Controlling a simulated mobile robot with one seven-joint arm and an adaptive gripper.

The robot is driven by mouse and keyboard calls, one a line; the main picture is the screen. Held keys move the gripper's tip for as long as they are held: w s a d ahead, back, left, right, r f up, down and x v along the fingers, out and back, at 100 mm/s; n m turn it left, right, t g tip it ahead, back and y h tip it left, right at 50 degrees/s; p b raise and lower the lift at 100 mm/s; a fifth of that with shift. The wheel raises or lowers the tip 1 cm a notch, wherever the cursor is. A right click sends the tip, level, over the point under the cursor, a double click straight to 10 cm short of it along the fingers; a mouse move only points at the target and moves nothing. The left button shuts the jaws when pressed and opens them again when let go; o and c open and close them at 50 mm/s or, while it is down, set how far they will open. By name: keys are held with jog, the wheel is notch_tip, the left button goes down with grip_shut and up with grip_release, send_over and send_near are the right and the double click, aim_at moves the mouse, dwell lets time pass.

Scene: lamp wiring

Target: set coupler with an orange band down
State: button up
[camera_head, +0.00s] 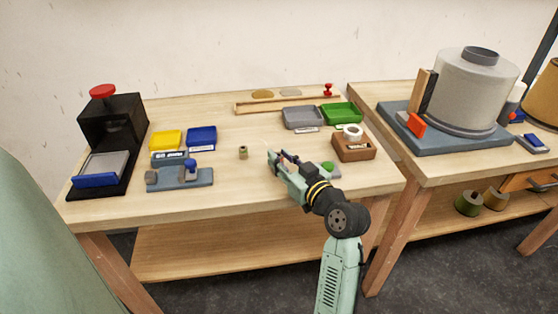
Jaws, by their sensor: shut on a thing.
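My gripper (277,157) is over the front middle of the left workbench, pointing to the left and away. It is shut on a small piece, taken as the coupler with an orange band. The piece is hidden by the fingers or too small to make out, and no orange band shows. A small tan cylinder (243,152) stands upright on the bench, a little left of my gripper and apart from it.
Yellow (166,140) and blue (202,136) bins and a grey-blue fixture (180,178) are left. Grey (302,117) and green (341,113) trays stand behind. A brown box (353,146) is right of my gripper. Bare bench (225,115) lies around the cylinder.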

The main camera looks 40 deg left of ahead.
jog(key=shift+s+f, duration=0.1)
jog(key=shift+f, duration=0.65)
jog(key=shift+a+r, duration=0.1)
jog(key=shift+f+b, duration=0.2)
jog(key=shift+b, duration=0.15)
jog(key=o, duration=0.9)
jog(key=shift+o, duration=0.2)
jog(key=shift+r+p, duration=0.15)
jog(key=shift+p, duration=0.3)
jog(key=b+v, duration=0.4)
jog(key=v, duration=0.7)
jog(key=shift+f, duration=0.2)
